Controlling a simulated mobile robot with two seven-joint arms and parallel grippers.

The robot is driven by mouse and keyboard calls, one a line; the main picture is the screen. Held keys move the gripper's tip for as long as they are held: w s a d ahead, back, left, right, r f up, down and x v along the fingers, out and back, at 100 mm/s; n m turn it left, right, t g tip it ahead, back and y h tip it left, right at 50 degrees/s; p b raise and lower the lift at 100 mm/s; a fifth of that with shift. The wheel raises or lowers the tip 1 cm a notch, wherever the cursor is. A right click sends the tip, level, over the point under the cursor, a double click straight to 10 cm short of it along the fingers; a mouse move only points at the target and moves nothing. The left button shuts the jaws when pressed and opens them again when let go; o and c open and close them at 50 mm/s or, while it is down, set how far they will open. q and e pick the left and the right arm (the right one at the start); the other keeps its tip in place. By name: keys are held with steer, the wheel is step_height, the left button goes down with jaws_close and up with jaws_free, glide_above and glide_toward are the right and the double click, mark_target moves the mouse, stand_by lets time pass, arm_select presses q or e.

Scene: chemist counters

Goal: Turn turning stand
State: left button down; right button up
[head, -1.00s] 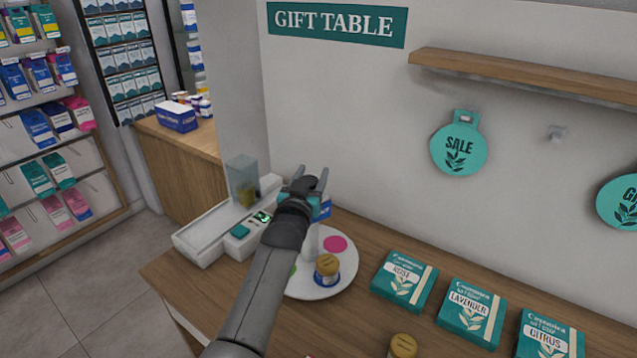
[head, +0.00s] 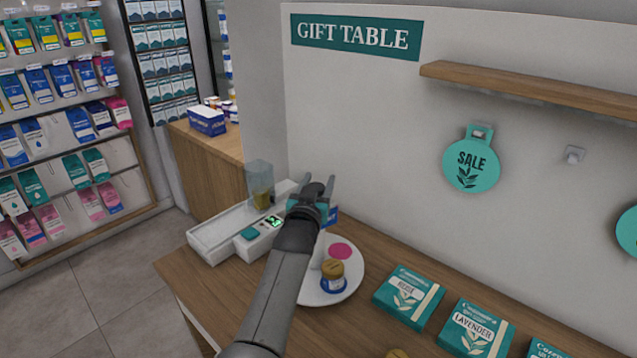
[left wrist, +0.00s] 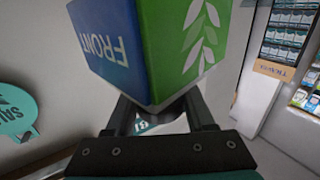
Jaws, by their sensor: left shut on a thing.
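The turning stand has a round white plate (head: 353,272) with a pink spot. A small gold-lidded jar (head: 332,276) stands on the plate. A box with a blue FRONT face (left wrist: 105,42) and a green leaf face (left wrist: 188,40) fills the top of the left wrist view. Only a small blue part of it (head: 332,216) shows in the head view. The exact grip is partly hidden. My right gripper is out of view.
A white device with a green display (head: 272,222) and a clear container (head: 260,183) stand left of the turning stand. Teal boxes (head: 408,297) lie to its right on the wooden table. A shelf (head: 520,88) and SALE tag (head: 471,160) are on the wall behind.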

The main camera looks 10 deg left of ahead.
arm_select(q)
steer(key=shift+c, duration=1.4)
jaws_free()
steer(key=shift+s+a, duration=0.1)
steer(key=shift+s, duration=0.75)
steer(key=s+p, duration=0.2)
steer(key=s, duration=1.1)
steer(key=shift+s+a, duration=0.25)
steer(key=shift+a, duration=0.15)
